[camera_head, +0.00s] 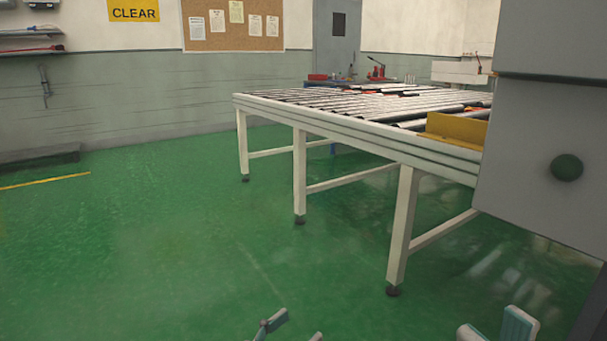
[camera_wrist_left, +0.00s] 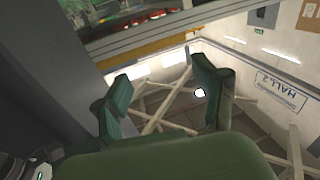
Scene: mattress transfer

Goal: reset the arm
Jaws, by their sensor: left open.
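My left gripper (camera_head: 292,329) shows only its fingertips at the bottom edge of the head view, low over the green floor. In the left wrist view my left gripper (camera_wrist_left: 165,92) has its two green fingers spread wide with nothing between them. My right gripper (camera_head: 495,328) also shows only its tips at the bottom edge of the head view, further right. Its tips stand apart with nothing seen between them. Most of both arms lies outside the head view. No mattress is seen in either view.
A roller conveyor table (camera_head: 340,121) on pale legs stands ahead, with a yellow block (camera_head: 457,130) on its near edge. A large grey cabinet (camera_head: 545,110) with a dark knob fills the right side. The green floor (camera_head: 150,250) at left is clear.

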